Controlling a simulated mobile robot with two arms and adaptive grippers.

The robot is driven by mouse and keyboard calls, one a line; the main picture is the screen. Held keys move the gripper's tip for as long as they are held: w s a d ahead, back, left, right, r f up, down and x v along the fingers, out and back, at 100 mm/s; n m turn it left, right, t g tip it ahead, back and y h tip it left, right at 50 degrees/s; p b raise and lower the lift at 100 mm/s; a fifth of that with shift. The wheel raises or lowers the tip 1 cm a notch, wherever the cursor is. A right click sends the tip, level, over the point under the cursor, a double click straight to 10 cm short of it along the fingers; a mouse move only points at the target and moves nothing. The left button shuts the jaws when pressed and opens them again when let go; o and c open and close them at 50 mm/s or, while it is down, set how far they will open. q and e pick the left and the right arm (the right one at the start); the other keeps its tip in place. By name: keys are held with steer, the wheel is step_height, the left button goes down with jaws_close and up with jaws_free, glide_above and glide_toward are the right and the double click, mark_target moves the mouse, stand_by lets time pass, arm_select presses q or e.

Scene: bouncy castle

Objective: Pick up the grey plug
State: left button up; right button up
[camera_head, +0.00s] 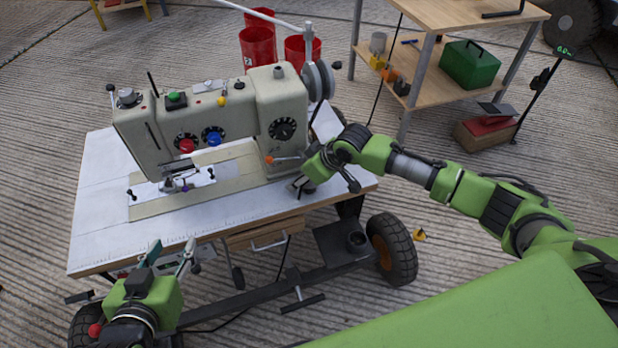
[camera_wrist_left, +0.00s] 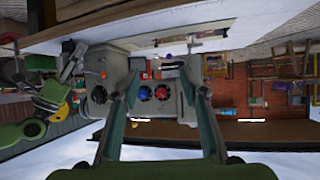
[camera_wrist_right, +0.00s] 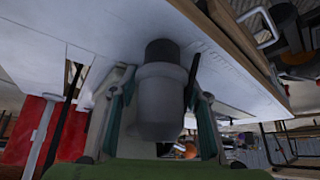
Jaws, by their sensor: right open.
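The grey plug (camera_wrist_right: 160,100) is a stubby cylinder with a darker, narrower end, seen large in the right wrist view. It stands between the two spread fingers of my right gripper (camera_wrist_right: 160,94), its dark end toward the white tabletop (camera_wrist_right: 100,35). I see clear gaps beside it, so the fingers are not closed on it. In the head view my right gripper (camera_head: 303,182) is low over the table's right end, by the sewing machine (camera_head: 215,120), and mostly hides the plug. My left gripper (camera_head: 172,254) is open and empty at the table's front left edge.
The large sewing machine fills the middle of the wheeled table (camera_head: 100,215), close to my right gripper. Red buckets (camera_head: 257,47) stand behind it. A wooden shelf (camera_head: 440,12) with a green toolbox (camera_head: 470,65) stands at the back right. The table's front strip is clear.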

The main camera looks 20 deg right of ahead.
steer(key=c, duration=1)
steer(key=shift+o, duration=0.2)
steer(key=shift+r, duration=0.1)
